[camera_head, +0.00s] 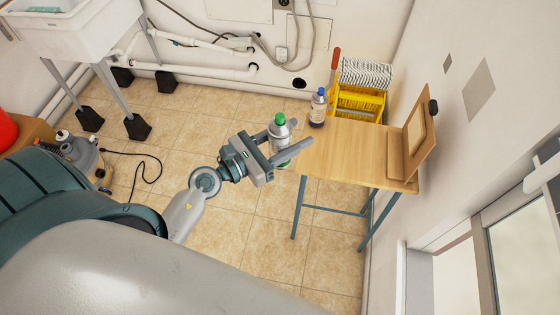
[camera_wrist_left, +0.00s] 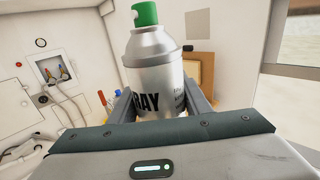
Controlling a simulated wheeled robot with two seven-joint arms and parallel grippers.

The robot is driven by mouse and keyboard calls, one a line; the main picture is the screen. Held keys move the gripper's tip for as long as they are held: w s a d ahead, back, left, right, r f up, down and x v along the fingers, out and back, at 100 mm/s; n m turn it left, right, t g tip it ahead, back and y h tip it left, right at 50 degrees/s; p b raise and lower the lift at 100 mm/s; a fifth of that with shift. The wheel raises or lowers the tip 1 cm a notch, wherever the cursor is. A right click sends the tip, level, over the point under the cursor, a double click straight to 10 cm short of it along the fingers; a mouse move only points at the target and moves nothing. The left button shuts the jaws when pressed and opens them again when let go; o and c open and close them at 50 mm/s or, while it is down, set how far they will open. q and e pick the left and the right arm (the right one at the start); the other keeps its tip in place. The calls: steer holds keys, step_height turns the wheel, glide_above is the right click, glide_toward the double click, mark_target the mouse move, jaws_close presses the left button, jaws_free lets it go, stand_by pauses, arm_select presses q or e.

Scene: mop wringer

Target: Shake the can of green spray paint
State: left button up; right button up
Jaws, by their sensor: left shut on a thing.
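The spray paint can (camera_head: 279,131) is silver with a green cap. My left gripper (camera_head: 292,138) is shut on it and holds it upright in the air, left of the small wooden table. In the left wrist view the can (camera_wrist_left: 155,75) stands between the two fingers (camera_wrist_left: 158,104), with part of its dark lettering showing. The can's lower end is hidden behind the gripper body in that view. My right gripper is not in view.
The wooden table (camera_head: 345,155) bears a bottle with a blue cap (camera_head: 318,108) and an upright wooden board (camera_head: 417,140). A yellow mop wringer (camera_head: 360,102) stands behind. A sink (camera_head: 65,30) is at the back left. Tiled floor (camera_head: 225,215) is open below the can.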

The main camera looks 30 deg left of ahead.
arm_select(q)
step_height(320, 180, down, 7)
steer(key=b, duration=0.5)
steer(key=shift+r, duration=0.15)
